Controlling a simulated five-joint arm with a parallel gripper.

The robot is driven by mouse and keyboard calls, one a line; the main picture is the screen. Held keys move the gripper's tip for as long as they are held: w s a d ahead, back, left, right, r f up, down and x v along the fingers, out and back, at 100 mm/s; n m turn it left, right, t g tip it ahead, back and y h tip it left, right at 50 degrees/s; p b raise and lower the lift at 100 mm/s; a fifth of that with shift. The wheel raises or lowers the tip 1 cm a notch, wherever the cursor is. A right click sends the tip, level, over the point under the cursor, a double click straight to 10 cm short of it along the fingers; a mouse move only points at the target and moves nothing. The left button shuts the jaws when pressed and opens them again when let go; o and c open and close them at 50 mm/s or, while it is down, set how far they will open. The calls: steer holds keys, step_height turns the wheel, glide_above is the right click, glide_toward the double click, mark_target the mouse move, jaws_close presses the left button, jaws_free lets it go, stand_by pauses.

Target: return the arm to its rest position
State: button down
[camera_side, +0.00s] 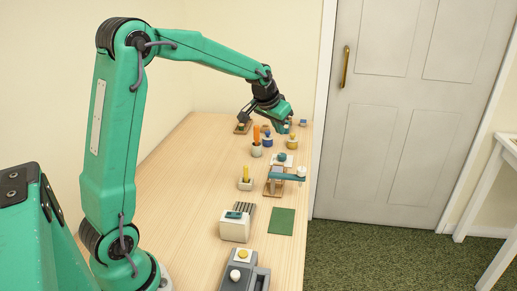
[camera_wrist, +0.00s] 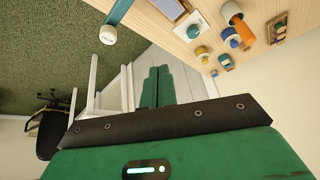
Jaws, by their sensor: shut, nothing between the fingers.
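My gripper (camera_side: 284,126) is at the far end of the table (camera_side: 172,185), with my green arm stretched out above the tabletop. In the wrist view its two green fingers (camera_wrist: 157,72) lie side by side, shut, with nothing between them. In the side view it overlaps the small things at the far end; I cannot tell its exact height above them. No rest stand for the arm is visible.
Near it stand an orange cylinder in a holder (camera_side: 256,148), a blue bottle (camera_side: 267,140) and a yellow-based piece (camera_side: 292,143). Nearer are a teal bar (camera_side: 284,176), a white box (camera_side: 234,231) and a grey unit (camera_side: 233,281). The table's left side is clear.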

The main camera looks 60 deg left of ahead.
steer(key=s+d+r+m, duration=0.1)
steer(key=s+d+r, duration=0.2)
steer(key=s+d, duration=0.3)
steer(key=s+d+r, duration=0.3)
steer(key=s+d, duration=0.1)
steer(key=s, duration=0.4)
steer(key=s+d+f, duration=0.1)
steer(key=s+d, duration=0.1)
steer(key=s, duration=0.5)
steer(key=s+d+f+m+h, duration=0.1)
steer(key=s+d, duration=0.2)
steer(key=s, duration=0.4)
steer(key=shift+s+f+h, duration=0.15)
steer(key=shift+h, duration=0.15)
